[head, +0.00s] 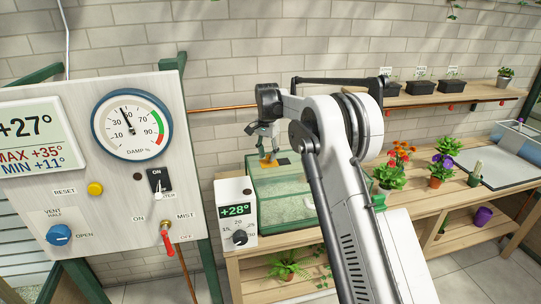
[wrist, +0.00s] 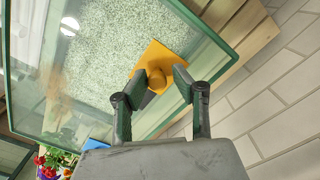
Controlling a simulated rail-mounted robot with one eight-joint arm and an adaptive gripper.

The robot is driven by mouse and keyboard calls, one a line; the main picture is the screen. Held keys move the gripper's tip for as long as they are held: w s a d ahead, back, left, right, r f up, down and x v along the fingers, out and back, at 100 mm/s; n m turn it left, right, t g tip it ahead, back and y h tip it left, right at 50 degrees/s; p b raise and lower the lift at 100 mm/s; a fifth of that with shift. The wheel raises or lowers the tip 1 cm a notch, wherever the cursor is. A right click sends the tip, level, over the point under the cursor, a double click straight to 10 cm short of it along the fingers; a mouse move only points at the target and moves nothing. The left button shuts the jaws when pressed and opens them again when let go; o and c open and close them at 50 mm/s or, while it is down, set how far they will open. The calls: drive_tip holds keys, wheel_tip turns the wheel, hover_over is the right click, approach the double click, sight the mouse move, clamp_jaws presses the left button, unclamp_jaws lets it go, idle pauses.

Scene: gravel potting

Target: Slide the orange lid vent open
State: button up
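The orange lid vent (wrist: 160,56) is a flat orange plate with a round knob (wrist: 157,79). It lies on the glass top of a green-framed case (wrist: 225,42), near one edge. A dark patch shows beside the plate; I cannot tell whether it is an opening or shadow. My gripper (wrist: 158,72) is open, with its two fingers on either side of the knob and gaps visible. In the head view my gripper (head: 267,160) is small over the orange vent (head: 283,161), and finger contact cannot be made out.
A heater box reading +28° (head: 236,212) stands left of the case. A control panel (head: 100,190) is at the far left. Potted flowers (head: 391,176) stand on the bench right of the case, partly behind my arm. A shelf with black pots (head: 420,87) hangs behind.

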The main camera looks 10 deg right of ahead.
sight(267, 156)
drive_tip(key=shift+o, duration=1)
drive_tip(key=shift+a, duration=0.15)
wheel_tip(267, 156, up, 12)
